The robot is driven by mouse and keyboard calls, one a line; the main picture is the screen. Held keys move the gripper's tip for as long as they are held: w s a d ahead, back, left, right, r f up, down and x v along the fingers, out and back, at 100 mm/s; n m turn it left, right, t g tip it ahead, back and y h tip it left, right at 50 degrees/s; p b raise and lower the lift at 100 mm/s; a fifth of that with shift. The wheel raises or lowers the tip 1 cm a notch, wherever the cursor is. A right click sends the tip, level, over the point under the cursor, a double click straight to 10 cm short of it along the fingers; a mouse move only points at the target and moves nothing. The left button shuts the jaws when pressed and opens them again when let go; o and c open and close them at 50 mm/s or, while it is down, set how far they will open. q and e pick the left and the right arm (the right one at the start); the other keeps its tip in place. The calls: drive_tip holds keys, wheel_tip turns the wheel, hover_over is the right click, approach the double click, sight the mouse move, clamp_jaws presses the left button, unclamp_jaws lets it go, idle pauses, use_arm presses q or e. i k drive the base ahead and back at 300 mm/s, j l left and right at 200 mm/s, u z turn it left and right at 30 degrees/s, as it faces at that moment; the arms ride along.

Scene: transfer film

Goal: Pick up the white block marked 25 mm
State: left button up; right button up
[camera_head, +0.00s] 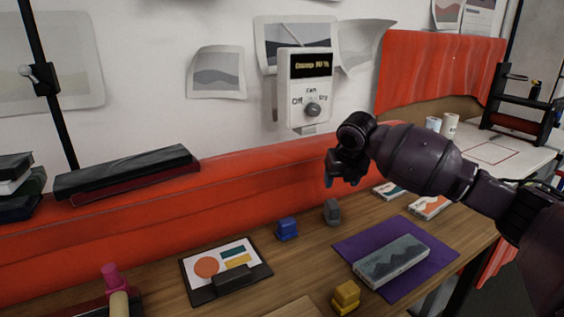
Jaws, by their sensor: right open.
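I cannot make out a white block marked 25 mm in the head view. The small blocks I see are a blue one (287,229), a dark grey one (332,211) and a yellow one (346,297), standing apart on the wooden table (300,262). My right gripper (338,180) is open, with its fingers pointing down. It hangs above the back of the table, above the grey block in the picture, and appears empty. My left gripper is not in view.
A purple mat (436,256) bears a long grey box (391,260). A clipboard (203,293) with coloured shapes lies left of the blue block. Flat boxes (430,207) lie behind the mat. A red padded ledge (240,187) borders the table's back.

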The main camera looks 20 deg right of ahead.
sight(378, 269)
drive_tip(key=k, duration=1)
